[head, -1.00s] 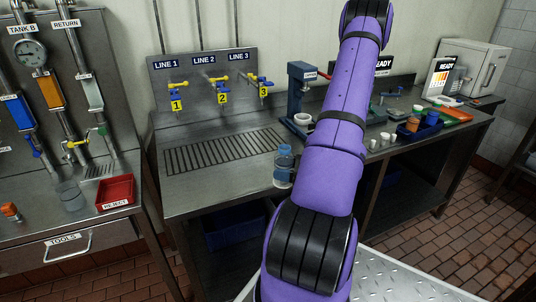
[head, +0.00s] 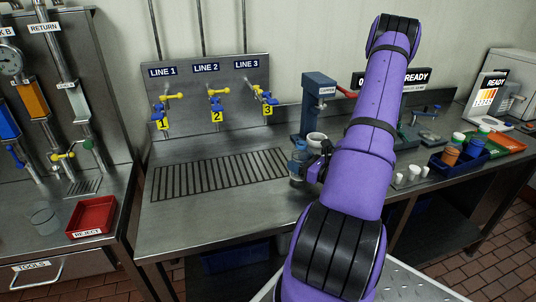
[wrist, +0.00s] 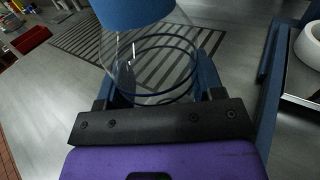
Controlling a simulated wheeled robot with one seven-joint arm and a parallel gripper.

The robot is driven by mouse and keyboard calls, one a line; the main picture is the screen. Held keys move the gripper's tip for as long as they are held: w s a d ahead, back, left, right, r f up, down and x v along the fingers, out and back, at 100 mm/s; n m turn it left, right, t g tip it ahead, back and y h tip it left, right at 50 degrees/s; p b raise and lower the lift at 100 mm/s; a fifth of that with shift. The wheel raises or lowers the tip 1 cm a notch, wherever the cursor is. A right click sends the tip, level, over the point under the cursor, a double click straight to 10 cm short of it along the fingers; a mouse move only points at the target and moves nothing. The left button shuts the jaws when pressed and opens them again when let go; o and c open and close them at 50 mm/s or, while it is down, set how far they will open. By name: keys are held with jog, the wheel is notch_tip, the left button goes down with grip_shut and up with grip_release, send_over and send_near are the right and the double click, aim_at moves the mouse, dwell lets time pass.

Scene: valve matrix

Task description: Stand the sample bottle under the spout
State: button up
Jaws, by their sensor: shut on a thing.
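The sample bottle, clear with a blue top, shows upright in the head view (head: 298,165) and large in the wrist view (wrist: 150,62). My gripper (wrist: 155,92) is shut on it, with a blue finger on each side of the bottle. In the head view my gripper (head: 316,170) is partly hidden by my purple arm. The bottle is over the counter near the right end of the slotted drain (head: 218,175); I cannot tell whether it touches the counter. Three taps with spouts stand at the back: line 1 (head: 164,107), line 2 (head: 216,100) and line 3 (head: 263,96).
A blue capping press (head: 318,105) stands close behind the bottle. A red reject tray (head: 91,215) and a clear beaker (head: 44,220) are on the left counter. Small white caps (head: 413,173) and a blue bin (head: 460,157) are at right. The drain is clear.

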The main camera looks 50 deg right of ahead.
jog(key=w, duration=1.1)
jog(key=shift+w+a, duration=0.25)
jog(key=shift+w, duration=0.1)
jog(key=w, duration=0.3)
jog(key=shift+w+f, duration=0.15)
jog(key=shift+w, duration=0.25)
jog(key=shift+s+f, duration=0.1)
jog(key=shift+f, duration=0.5)
jog(key=shift+f, duration=0.15)
jog(key=o, duration=0.9)
